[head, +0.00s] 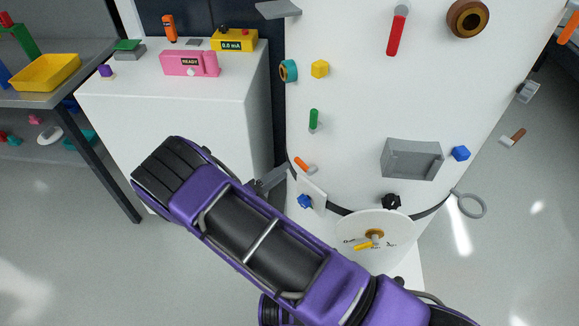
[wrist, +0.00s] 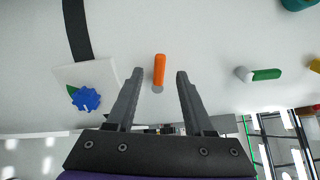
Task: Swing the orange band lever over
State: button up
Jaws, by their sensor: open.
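The orange lever (head: 303,164) is on the white tank's curved wall (head: 345,115), just above the dark band, and is partly close to my gripper in the head view. In the wrist view the orange lever (wrist: 159,68) stands upright, with a grey round pivot at its lower end. My gripper (wrist: 160,76) is open, and the lever shows between its two fingers with gaps on both sides. I cannot tell how far the fingertips are from the wall. In the head view my gripper (head: 274,180) is mostly hidden behind my purple arm.
A white plate with a blue knob (wrist: 85,99) is left of the lever in the wrist view. A green lever (wrist: 266,74) is to the right. In the head view a grey box (head: 412,159) juts from the tank. A white cabinet (head: 170,115) stands to the left.

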jog(key=v, duration=1.3)
